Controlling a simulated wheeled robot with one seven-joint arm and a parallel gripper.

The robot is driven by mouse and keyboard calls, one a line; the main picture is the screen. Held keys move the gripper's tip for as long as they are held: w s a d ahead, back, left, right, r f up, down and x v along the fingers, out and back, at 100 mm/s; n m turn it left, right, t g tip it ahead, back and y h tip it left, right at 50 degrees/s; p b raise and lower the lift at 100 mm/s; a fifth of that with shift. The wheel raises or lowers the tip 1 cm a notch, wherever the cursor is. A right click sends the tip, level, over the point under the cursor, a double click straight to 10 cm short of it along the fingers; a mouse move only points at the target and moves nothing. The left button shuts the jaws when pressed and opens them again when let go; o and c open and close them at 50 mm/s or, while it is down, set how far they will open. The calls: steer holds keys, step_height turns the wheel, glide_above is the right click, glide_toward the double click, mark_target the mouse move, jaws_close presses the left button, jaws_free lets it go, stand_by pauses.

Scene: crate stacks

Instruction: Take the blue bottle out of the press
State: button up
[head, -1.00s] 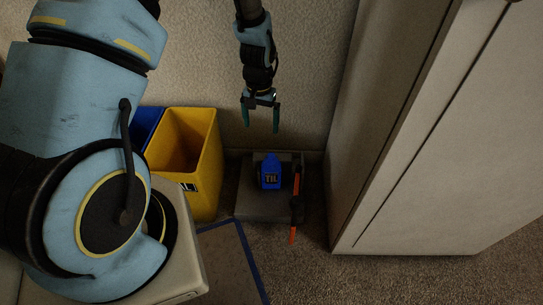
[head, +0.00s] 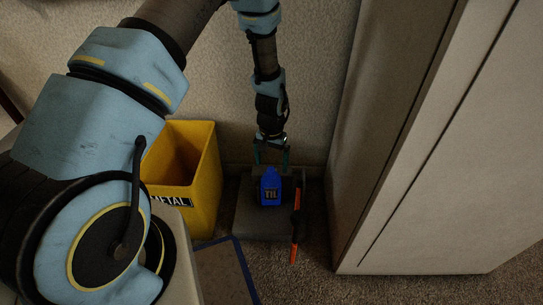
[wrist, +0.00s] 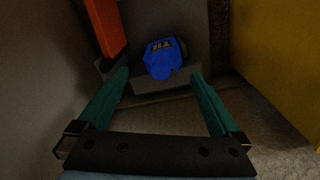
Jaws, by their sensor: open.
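The blue bottle (head: 270,188) with dark lettering stands in the grey press (head: 248,222) on the floor against the wall. The press has an orange bar (head: 295,225) on its right side in the head view. In the wrist view the blue bottle (wrist: 162,58) lies ahead of the fingertips, with the orange bar (wrist: 105,28) to its left. My gripper (head: 272,160) is open and empty, just above and behind the bottle in the head view. Its green fingers (wrist: 160,75) spread either side of the bottle's line in the wrist view, apart from it.
A yellow bin (head: 202,195) marked METAL stands left of the press. A tall pale cabinet (head: 400,200) stands close on the right. The wall is right behind the press.

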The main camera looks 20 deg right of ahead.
mark_target(271, 170)
step_height(271, 170, down, 6)
steer(key=shift+f+b, duration=0.1)
steer(key=shift+b, duration=0.65)
steer(key=shift+c, duration=0.2)
steer(key=c, duration=1)
